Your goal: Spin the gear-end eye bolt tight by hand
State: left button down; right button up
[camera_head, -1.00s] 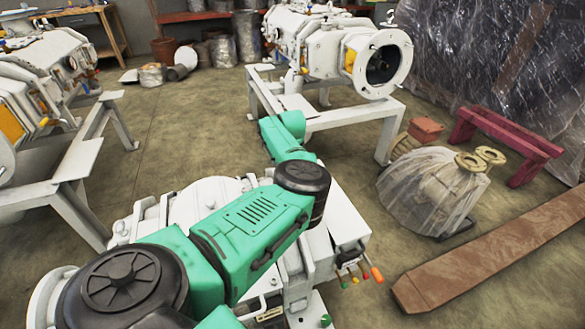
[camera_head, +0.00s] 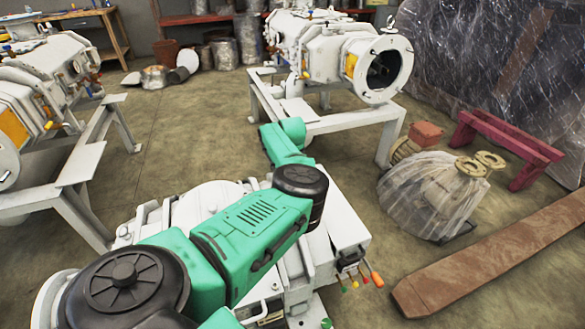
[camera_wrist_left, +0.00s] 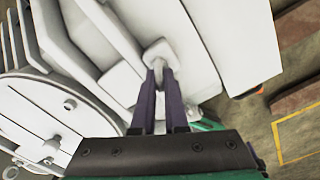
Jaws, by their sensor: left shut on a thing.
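The eye bolt (camera_wrist_left: 158,52) is a pale white ring-shaped piece on the white machine housing, in the upper middle of the left wrist view. My left gripper (camera_wrist_left: 160,74) has two dark purple fingers that come close together at the bolt's lower part. It is shut on the eye bolt. The bolt's shank and seat are hard to make out. In the head view my green arm lies over the white machine (camera_head: 345,225) and hides the gripper and bolt. My right gripper is in neither view.
Another white machine (camera_head: 325,48) stands on a frame behind, and one more (camera_head: 25,110) at the left. A plastic-wrapped object (camera_head: 425,195) and a rusty beam (camera_head: 490,255) lie at the right. Small coloured levers (camera_head: 358,280) stick out from the near machine.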

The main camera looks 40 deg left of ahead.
pick_arm(q)
jog(key=shift+r, duration=0.15)
jog(key=c, duration=0.9)
grip_release()
jog(key=shift+c, duration=0.2)
jog(key=shift+r, duration=0.2)
notch_tip(320, 180, up, 14)
jog(key=p, duration=0.2)
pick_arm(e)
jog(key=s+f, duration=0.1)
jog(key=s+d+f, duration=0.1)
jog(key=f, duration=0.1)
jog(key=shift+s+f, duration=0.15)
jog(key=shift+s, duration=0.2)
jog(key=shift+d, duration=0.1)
